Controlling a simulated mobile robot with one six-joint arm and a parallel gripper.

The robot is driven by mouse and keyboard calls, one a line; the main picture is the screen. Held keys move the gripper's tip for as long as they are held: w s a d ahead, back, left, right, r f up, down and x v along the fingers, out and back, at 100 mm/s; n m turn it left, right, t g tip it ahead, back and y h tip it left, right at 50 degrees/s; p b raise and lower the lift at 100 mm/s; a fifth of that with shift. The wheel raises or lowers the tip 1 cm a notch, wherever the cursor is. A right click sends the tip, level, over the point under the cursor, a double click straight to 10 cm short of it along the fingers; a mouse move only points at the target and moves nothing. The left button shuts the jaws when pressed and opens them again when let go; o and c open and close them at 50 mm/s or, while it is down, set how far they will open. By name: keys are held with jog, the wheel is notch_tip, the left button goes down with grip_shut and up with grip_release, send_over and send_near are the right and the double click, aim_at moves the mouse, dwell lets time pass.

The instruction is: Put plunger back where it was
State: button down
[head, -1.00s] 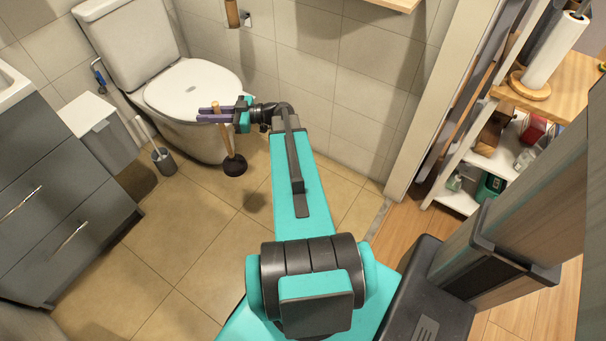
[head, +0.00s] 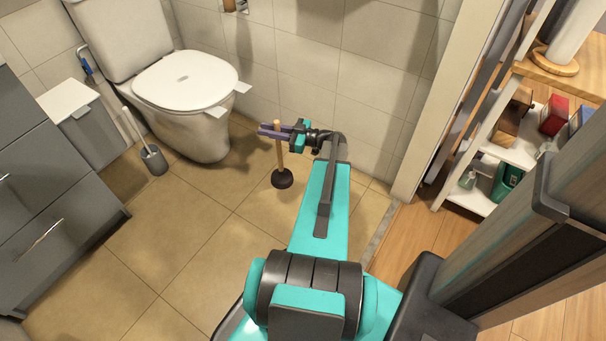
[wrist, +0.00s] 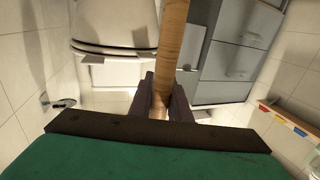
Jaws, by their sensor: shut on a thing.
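The plunger has a light wooden stick (head: 278,150) and a dark rubber cup (head: 282,179). It is nearly upright, cup down, to the right of the toilet. My gripper (head: 271,131), with purple fingers, is shut on the upper part of the stick. In the wrist view the stick (wrist: 172,40) runs between the dark fingers of my gripper (wrist: 163,95). I cannot tell whether the cup touches the floor or hangs just above it.
The toilet (head: 186,80) stands at the back left. A toilet brush in a grey holder (head: 153,159), a grey bin (head: 85,120) and a grey drawer cabinet (head: 50,200) are on the left. A shelf (head: 500,150) stands right. The middle tiled floor (head: 170,240) is clear.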

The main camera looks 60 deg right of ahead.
jog(key=s+d+f+m+h+b, duration=0.1)
jog(key=s+d+f+b, duration=0.2)
jog(key=f, duration=0.4)
jog(key=shift+s+d+h+b, duration=0.3)
jog(key=shift+s+d, duration=0.35)
jog(key=shift+s, duration=0.25)
jog(key=shift+d, duration=0.1)
jog(key=w+d+f+b, duration=0.1)
jog(key=w+d+b, duration=0.4)
jog(key=d, duration=0.8)
jog(key=shift+w+d+f, duration=0.2)
jog(key=shift+w, duration=0.15)
jog(key=shift+w+d+f+b, duration=0.1)
jog(key=shift+d+f+b, duration=0.1)
jog(key=shift+f+b, duration=0.35)
jog(key=shift+w+d+f+b, duration=0.1)
jog(key=shift+d+f+b, duration=0.1)
jog(key=shift+f+b, duration=0.35)
jog(key=shift+w+d+f+b, duration=0.1)
jog(key=shift+d+f+b, duration=0.1)
jog(key=shift+f+b, duration=0.35)
jog(key=shift+f+p, duration=0.25)
jog(key=shift+p, duration=0.05)
